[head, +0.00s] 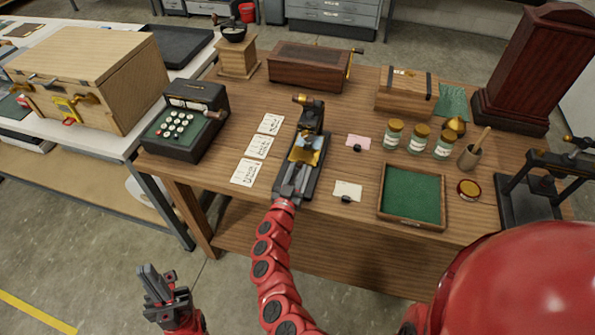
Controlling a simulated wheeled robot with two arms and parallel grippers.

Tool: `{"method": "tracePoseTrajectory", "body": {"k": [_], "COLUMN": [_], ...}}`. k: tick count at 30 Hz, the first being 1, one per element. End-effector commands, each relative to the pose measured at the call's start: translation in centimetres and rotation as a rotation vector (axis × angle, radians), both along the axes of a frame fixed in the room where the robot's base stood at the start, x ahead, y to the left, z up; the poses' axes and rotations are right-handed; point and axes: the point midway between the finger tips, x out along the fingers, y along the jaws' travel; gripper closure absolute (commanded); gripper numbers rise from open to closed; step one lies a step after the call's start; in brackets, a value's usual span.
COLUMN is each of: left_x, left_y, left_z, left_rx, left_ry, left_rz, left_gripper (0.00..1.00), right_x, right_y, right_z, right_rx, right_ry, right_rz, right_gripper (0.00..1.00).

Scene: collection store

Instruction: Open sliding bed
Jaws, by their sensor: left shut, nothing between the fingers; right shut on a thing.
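A small black device (314,118) with a long dark base, an upright and a brass knob at its top stands in the middle of the wooden table. A shiny brass plate, the sliding bed (305,157), lies low at the front of the upright. My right gripper (295,178) reaches over the front of the base and is shut at the near end of the bed. The gripper hides the exact part it holds. My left gripper (151,278) is shut and empty, low over the floor in front of the table, well away from the device.
Paper cards (257,147) lie left of the device. A green-lined tray (411,196), glass jars (418,138) and a black press (530,195) stand to the right. A dark keypad machine (186,122) is at the left edge, a wooden box (312,68) behind.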

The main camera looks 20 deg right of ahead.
Motion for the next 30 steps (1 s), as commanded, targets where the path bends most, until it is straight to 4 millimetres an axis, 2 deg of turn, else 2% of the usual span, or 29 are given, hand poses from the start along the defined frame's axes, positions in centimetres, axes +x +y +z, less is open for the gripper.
{"method": "tracePoseTrajectory", "body": {"k": [17,20,27,30], "left_x": [0.0,0.0,0.0,0.0], "left_y": [0.0,0.0,0.0,0.0], "left_z": [0.2,0.7,2.4,2.7], "left_rx": [0.0,0.0,0.0,0.0], "left_ry": [0.0,0.0,0.0,0.0], "left_rz": [0.0,0.0,0.0,0.0], "left_gripper": [1.0,1.0,1.0,1.0], "right_x": [-0.2,-1.5,-6.9,-8.6], "right_y": [0.2,1.2,4.9,6.1], "right_z": [0.0,0.1,0.0,-0.1], "right_rx": [0.001,0.002,0.004,0.003], "right_ry": [0.001,0.005,0.008,0.008], "right_rz": [0.001,0.004,0.006,0.007], "right_gripper": [1.0,1.0,1.0,1.0]}}
